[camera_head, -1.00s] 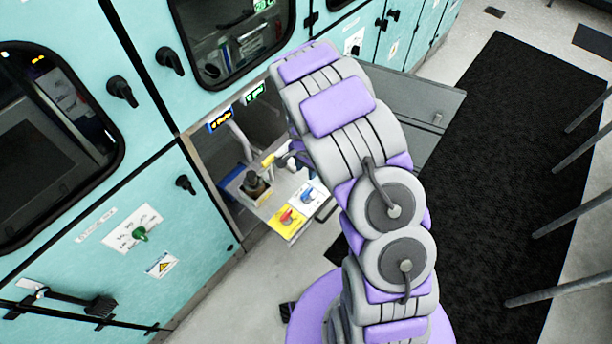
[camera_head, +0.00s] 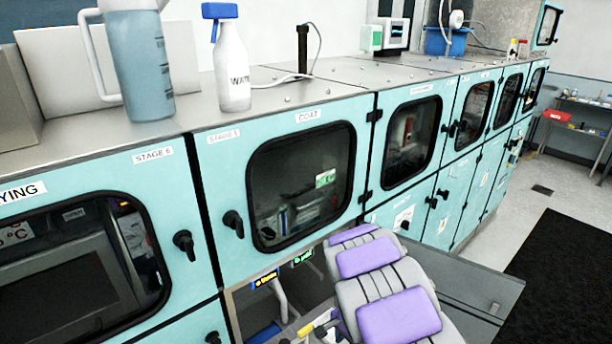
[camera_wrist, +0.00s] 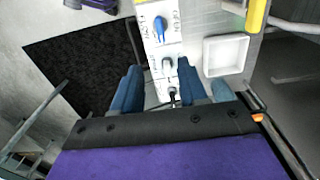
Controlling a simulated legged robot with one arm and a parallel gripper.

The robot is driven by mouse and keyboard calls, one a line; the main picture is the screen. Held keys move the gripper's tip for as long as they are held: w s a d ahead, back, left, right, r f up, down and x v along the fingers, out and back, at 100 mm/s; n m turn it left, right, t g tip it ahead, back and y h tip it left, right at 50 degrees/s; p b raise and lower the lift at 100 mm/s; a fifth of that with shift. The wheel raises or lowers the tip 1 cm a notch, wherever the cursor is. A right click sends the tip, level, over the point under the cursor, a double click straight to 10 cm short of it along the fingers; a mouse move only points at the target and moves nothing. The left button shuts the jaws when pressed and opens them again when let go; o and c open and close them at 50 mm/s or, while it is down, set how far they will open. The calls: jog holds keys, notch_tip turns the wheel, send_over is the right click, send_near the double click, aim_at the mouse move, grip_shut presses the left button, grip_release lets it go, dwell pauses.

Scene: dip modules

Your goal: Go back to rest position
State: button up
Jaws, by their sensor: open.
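My gripper (camera_wrist: 158,88) shows in the wrist view with its two blue fingers spread apart. Nothing is held between them. Beyond the fingers is a white panel (camera_wrist: 150,45) with a blue knob (camera_wrist: 160,28) and paler knobs below it; whether the fingers touch it I cannot tell. In the head view my purple and grey arm reaches toward the open lower compartment (camera_head: 300,290) under the Stage 5 window. The gripper itself cannot be made out there.
A white square dish (camera_wrist: 225,55) and a yellow bar (camera_wrist: 257,14) lie right of the panel in the wrist view. An opened grey door (camera_head: 465,285) stands right of my arm. Black matting (camera_head: 570,280) covers floor at right.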

jog(key=s+r+n, duration=0.4)
jog(key=s+r, duration=0.9)
jog(key=r, duration=0.3)
jog(key=s+r+n+g+b, duration=0.1)
jog(key=s+r+n, duration=0.2)
jog(key=s, duration=0.7)
jog(key=s+r+n, duration=0.3)
jog(key=s+r, duration=0.1)
jog(key=s, duration=0.7)
jog(key=shift+r+n+g+b, duration=0.3)
jog(key=shift+n+g+b, duration=0.1)
